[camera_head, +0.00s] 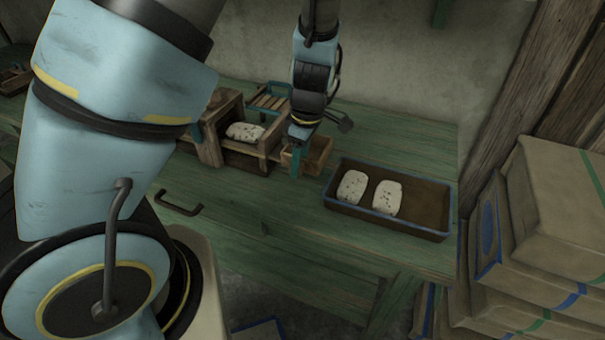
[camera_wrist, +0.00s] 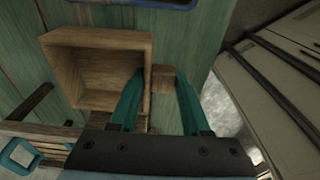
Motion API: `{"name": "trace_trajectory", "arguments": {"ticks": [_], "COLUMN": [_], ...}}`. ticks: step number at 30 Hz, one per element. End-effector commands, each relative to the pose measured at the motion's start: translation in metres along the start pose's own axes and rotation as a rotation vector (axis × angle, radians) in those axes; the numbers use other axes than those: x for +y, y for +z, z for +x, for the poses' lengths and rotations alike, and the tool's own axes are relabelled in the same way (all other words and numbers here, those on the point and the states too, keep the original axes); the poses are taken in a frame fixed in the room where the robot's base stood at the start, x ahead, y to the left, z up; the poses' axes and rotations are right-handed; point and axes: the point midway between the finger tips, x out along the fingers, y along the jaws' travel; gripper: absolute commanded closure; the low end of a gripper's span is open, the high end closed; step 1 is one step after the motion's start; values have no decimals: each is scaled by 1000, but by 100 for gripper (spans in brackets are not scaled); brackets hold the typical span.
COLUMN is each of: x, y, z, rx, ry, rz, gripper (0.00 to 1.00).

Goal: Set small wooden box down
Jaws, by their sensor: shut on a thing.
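The small wooden box (camera_head: 318,153) is a plain brown open-topped box at the middle of the green bench, just right of a wooden frame. In the wrist view the box (camera_wrist: 97,96) looks empty, with a small wooden block (camera_wrist: 163,79) jutting from its right side. My gripper (camera_head: 295,168) is at the box's left end in the head view. In the wrist view my gripper's teal fingers (camera_wrist: 160,80) lie either side of the block and are shut on it. The box looks level and low over the bench; I cannot tell whether it touches.
A blue-rimmed brown tray (camera_head: 420,232) with two pale speckled pieces stands to the right. The wooden frame (camera_head: 208,150) at left holds another pale piece (camera_head: 245,131). The green bench (camera_head: 275,215) is clear in front. Wrapped packages (camera_head: 555,205) are stacked at far right.

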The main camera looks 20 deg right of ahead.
Motion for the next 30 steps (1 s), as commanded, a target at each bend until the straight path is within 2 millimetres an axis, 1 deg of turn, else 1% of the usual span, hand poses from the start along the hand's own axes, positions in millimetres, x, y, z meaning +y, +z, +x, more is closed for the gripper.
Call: {"name": "trace_trajectory", "arguments": {"ticks": [1, 5, 9, 13, 15, 22, 26, 27, 30], "x": [0, 0, -1, 0, 0, 1, 0, 0, 0], "y": [0, 2, 4, 6, 6, 7, 7, 7, 7], "z": [6, 17, 37, 52, 55, 56, 60, 59, 59], "rx": [0, 1, 0, 0, 0, -1, -1, -1, -1], "ry": [-2, 0, -3, 0, 1, 2, 2, 2, 2], "rz": [-2, 0, 0, 0, -1, 0, 0, 0, 0], "gripper": [100, 100, 100, 100, 100, 100, 100, 51, 40]}}
